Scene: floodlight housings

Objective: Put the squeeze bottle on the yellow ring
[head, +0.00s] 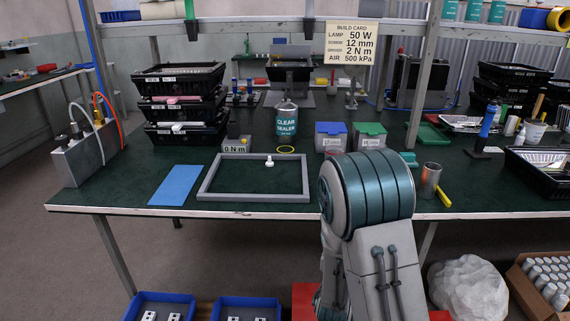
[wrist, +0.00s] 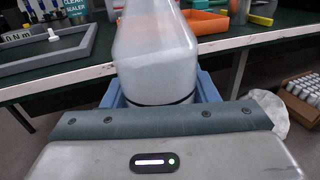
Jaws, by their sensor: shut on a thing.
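The squeeze bottle (wrist: 155,60) is clear with pale contents and a dark band low on it. It fills the middle of the wrist view, and its top runs out of the frame. My gripper (wrist: 158,93) is shut on the bottle, with blue fingers on both sides of it. In the head view my arm hides the gripper and the bottle. The yellow ring (head: 285,149) lies flat and empty on the green bench, just in front of the clear sealer can (head: 286,123). I cannot make the ring out in the wrist view.
A blue mat (head: 175,185) is further left. Blue (head: 330,138) and green (head: 369,137) boxes stand right of the ring. A metal cup (head: 430,178) stands right of my arm.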

